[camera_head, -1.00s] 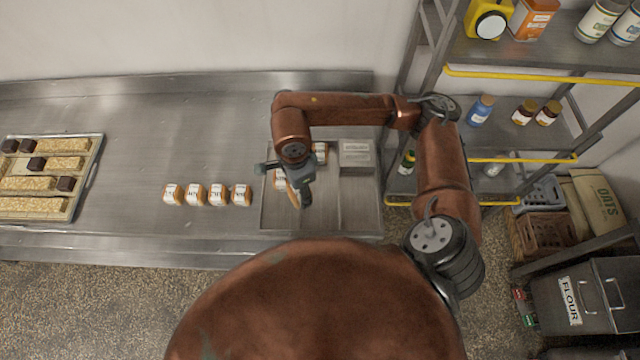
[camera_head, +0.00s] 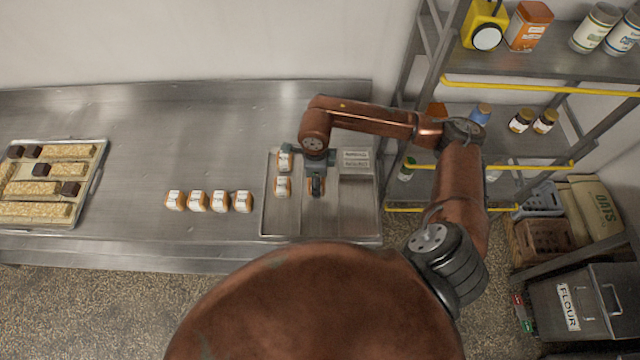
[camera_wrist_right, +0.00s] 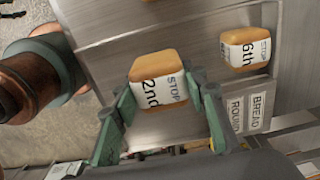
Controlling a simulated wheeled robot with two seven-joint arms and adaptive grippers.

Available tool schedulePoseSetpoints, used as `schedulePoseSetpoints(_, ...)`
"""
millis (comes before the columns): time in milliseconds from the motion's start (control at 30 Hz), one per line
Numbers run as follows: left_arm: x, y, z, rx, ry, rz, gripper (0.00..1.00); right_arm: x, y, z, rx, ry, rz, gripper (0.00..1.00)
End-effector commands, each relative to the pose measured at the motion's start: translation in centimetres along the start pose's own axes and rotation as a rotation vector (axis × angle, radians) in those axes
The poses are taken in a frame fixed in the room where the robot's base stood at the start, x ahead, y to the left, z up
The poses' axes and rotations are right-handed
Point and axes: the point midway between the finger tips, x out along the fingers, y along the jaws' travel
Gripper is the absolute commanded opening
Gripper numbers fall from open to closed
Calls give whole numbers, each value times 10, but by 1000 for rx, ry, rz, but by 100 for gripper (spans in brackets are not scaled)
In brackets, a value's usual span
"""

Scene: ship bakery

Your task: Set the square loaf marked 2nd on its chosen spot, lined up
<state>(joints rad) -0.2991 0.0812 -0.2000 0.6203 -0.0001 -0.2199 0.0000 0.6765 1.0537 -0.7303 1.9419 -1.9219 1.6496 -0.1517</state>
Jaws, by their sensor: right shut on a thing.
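In the right wrist view the right gripper (camera_wrist_right: 160,112) is shut on the square loaf marked 2nd (camera_wrist_right: 155,75), a brown loaf in a white label band. In the head view my gripper mostly hides this loaf. I cannot tell whether it touches the tray floor. Two labelled loaves stand left of the gripper, one farther back (camera_head: 284,160) and one nearer (camera_head: 282,187). A loaf marked 6th (camera_wrist_right: 245,50) stands apart from the held one. My left gripper is out of view.
Several loaves (camera_head: 208,201) stand in a row on the steel counter (camera_head: 150,130), left of the tray. A sign reading BREAD ROUND (camera_wrist_right: 250,108) is close by. A baking tray (camera_head: 88,190) lies far left. A shelf rack (camera_head: 520,70) stands at right.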

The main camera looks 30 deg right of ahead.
Motion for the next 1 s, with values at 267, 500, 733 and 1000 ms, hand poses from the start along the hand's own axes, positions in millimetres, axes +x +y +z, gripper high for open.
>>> schedulePoseSetpoints(267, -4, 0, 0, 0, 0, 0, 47, 24, -19, -8, 0, -2, 0, 15)
schedulePoseSetpoints(500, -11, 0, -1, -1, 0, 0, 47, 47, -25, -12, 1, 0, 4, 15)
schedulePoseSetpoints(733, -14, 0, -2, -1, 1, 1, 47, 64, -27, -11, -1, -1, -2, 15)
schedulePoseSetpoints(1000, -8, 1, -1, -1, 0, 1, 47, 69, -26, -11, -1, 0, -1, 15)
